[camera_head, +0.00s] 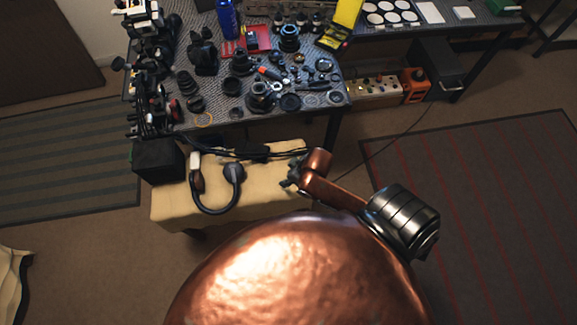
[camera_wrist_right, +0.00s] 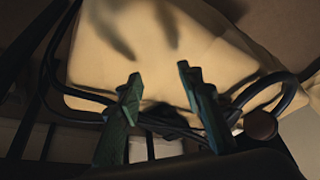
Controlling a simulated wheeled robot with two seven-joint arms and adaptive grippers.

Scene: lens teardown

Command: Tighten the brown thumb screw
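I cannot make out a brown thumb screw in either view; the lens parts on the workbench are too small to tell apart. My right gripper (camera_head: 291,176) is above the right end of the cream-covered bench, short of the workbench. In the right wrist view its two green fingers (camera_wrist_right: 159,76) stand apart with nothing between them. The cream cover (camera_wrist_right: 160,45) lies beyond the fingertips. My left gripper is not in view.
The dark workbench (camera_head: 222,112) is crowded with lens parts, a blue can (camera_head: 227,18) and a yellow case (camera_head: 341,25).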

